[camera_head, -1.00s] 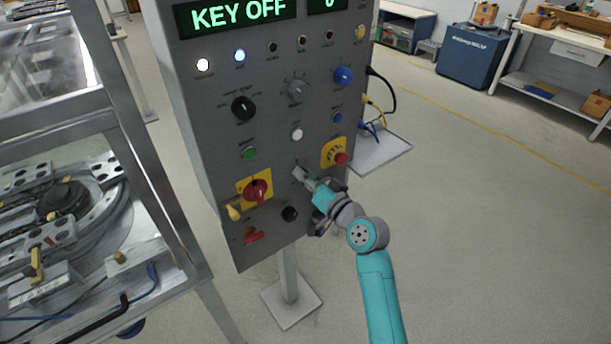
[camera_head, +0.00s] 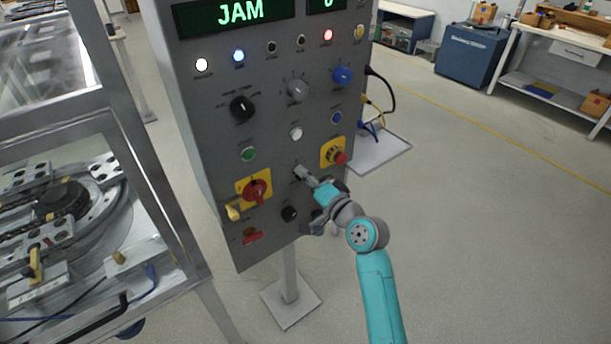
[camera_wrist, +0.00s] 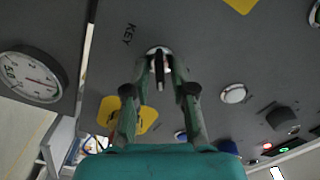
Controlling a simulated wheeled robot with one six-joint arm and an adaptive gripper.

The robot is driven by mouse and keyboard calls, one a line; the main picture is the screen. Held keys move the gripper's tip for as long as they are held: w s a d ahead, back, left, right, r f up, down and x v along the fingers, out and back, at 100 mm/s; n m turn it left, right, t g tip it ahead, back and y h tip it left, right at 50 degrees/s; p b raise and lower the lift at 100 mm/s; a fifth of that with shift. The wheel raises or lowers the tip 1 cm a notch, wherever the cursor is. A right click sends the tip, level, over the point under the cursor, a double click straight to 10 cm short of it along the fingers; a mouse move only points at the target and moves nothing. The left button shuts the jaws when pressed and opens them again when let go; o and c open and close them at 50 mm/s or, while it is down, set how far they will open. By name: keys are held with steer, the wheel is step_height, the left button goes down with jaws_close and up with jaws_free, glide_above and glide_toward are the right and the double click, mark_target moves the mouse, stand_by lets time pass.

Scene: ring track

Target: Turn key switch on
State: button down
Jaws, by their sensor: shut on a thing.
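The key switch (camera_wrist: 158,52) is a round metal collar beside the printed word KEY on the grey control panel (camera_head: 205,130). A dark key stands out from it between my fingertips in the wrist view. My gripper (camera_wrist: 160,82) is shut on the key, one finger on each side of it. In the head view my gripper (camera_head: 302,172) is at the lower middle of the panel and hides most of the switch. The display (camera_head: 240,12) at the top reads JAM. A red lamp (camera_head: 327,35) is lit, along with a white and a blue one.
A red emergency button (camera_head: 340,157) on a yellow plate is close to the right of my gripper. A red rotary switch (camera_head: 256,191) on yellow is to the left. A black knob (camera_head: 289,214) is just below.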

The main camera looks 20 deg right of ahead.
steer(key=c, duration=1.3)
jaws_free()
steer(key=shift+o, duration=0.2)
steer(key=v, duration=1.2)
